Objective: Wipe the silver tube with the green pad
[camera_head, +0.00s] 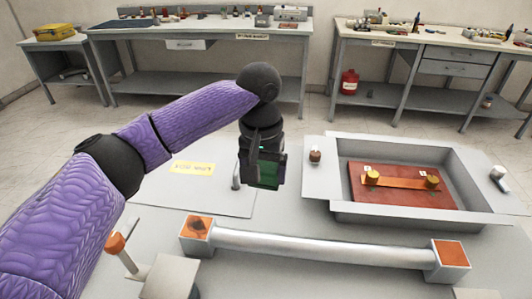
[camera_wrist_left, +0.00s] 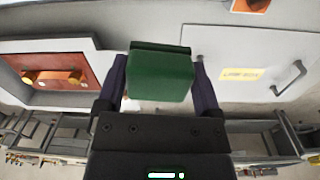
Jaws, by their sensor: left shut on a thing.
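The silver tube (camera_head: 322,245) lies across the front of the grey work surface, its two ends seated in blocks with orange tops (camera_head: 198,228). My left gripper (camera_head: 264,178) is shut on the green pad (camera_head: 268,172) and holds it above the surface, behind the tube and apart from it. In the left wrist view the green pad (camera_wrist_left: 160,74) sits between the two dark fingers of the left gripper (camera_wrist_left: 160,85). The silver tube is not clearly seen in the wrist view. My right gripper is not in view.
A recessed tray (camera_head: 345,217) at the right holds a red board (camera_head: 400,198) with a copper bar. A flat panel with a yellow label (camera_head: 192,168) and handle lies left of the gripper. An orange-tipped post (camera_head: 115,244) stands at the front left. Workbenches (camera_head: 200,30) line the back.

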